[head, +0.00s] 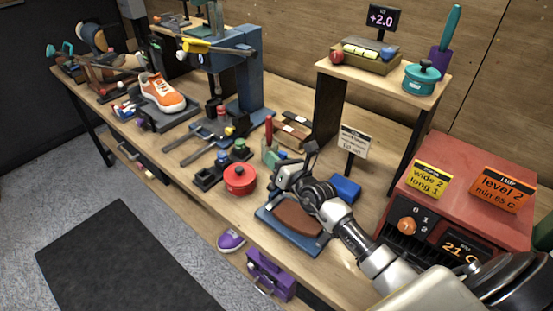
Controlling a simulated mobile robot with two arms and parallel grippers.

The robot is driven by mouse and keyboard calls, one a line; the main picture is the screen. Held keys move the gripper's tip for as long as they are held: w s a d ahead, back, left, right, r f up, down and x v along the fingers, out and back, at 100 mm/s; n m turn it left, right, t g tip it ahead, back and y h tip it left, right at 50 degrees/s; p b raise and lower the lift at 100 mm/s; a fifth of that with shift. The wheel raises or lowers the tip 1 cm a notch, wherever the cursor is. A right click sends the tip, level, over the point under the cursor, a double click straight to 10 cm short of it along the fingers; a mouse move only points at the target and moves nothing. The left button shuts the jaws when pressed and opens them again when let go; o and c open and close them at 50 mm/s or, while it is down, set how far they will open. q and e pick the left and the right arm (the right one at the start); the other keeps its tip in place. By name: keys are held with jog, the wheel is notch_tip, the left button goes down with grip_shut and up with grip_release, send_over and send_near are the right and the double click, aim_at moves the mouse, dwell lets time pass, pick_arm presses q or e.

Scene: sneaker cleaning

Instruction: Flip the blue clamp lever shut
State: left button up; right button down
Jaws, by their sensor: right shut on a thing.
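A blue clamp base (313,245) lies at the front edge of the bench, with a brown sole-shaped pad (297,219) on it. A blue block (346,188) stands just behind it. I cannot tell for certain which blue part is the lever, or how it is tilted. My right gripper (287,172) reaches in from the lower right over the back of the base. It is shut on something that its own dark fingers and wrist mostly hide. A small blue part (281,155) shows right by the fingers. My left gripper is out of view.
A red pot (240,179) and a red-and-green bottle (269,142) stand left of my gripper. A sign (354,143) and a raised shelf (330,69) are behind. A red oven (470,172) is at right. An orange sneaker (161,93) is far left.

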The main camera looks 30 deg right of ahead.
jog(key=shift+s+a+r+n+t+y+b, duration=0.1)
jog(key=shift+s+a+n+t+y+b, duration=0.15)
jog(key=shift+a+n, duration=0.75)
jog(key=shift+s+a+r+n+t+b, duration=0.15)
jog(key=shift+s+a+n, duration=0.25)
jog(key=shift+n, duration=1)
jog(key=shift+s+a+r+n+t+y+b, duration=0.15)
jog(key=shift+s+a+n+t+b, duration=0.1)
jog(key=shift+a+n, duration=0.75)
jog(key=shift+d+f, duration=0.1)
jog(key=shift+d, duration=0.1)
jog(key=c, duration=0.9)
grip_release()
jog(key=b+v, duration=0.1)
jog(key=v, duration=0.8)
jog(key=shift+s+d+f+b, duration=0.1)
jog(key=shift+s+b, duration=0.05)
jog(key=shift+b, duration=0.2)
jog(key=shift+s+d, duration=0.15)
jog(key=shift+s, duration=0.6)
jog(key=shift+c, duration=0.2)
